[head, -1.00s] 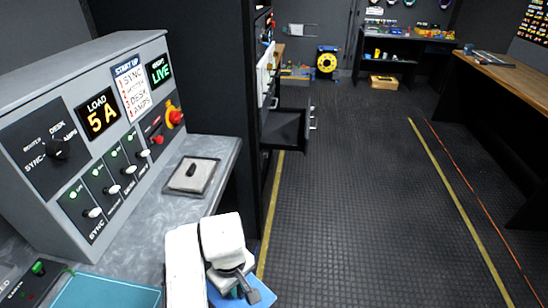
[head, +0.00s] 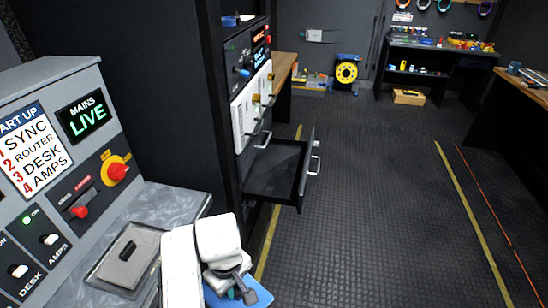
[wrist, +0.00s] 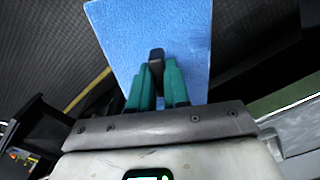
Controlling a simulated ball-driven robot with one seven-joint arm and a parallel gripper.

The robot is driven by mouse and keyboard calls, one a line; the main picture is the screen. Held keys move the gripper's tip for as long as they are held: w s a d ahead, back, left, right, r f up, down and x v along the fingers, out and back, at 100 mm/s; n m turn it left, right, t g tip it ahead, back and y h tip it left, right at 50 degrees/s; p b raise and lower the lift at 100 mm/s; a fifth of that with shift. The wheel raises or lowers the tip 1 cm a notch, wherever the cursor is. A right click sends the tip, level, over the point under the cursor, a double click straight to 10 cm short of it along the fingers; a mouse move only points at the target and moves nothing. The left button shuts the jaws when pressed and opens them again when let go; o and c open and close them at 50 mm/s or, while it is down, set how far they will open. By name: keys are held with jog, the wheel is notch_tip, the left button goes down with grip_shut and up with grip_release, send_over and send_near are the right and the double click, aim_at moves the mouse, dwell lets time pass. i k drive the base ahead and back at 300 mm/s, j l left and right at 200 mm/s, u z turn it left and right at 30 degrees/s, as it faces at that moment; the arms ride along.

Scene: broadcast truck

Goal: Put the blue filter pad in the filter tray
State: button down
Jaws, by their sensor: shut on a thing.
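The blue filter pad (wrist: 190,35) fills the top middle of the wrist view, with a small black tab (wrist: 156,56) on its face. My gripper (wrist: 157,78) has its green fingers closed on that tab. In the head view, the pad (head: 258,294) shows at the bottom, partly hidden by my gripper (head: 238,290) and white arm. A black tray-like drawer (head: 278,178) is pulled out of the dark rack ahead, and its inside looks empty. I cannot tell for sure that it is the filter tray. The pad is apart from it, nearer to me.
A grey control console (head: 60,150) and its counter (head: 180,205) stand close on the left. A flat grey plate with a black handle (head: 128,250) lies on the counter. The dark floor (head: 370,210) to the right is clear. A wooden-topped bench (head: 525,88) stands at the far right.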

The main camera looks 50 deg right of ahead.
aim_at(285, 166)
jog(key=i+l, duration=0.1)
jog(key=l, duration=0.5)
jog(key=i+l+u, duration=0.1)
jog(key=l, duration=0.45)
jog(key=i+l+u, duration=0.1)
jog(key=l, duration=0.5)
jog(key=i+l, duration=0.1)
jog(key=l, duration=0.5)
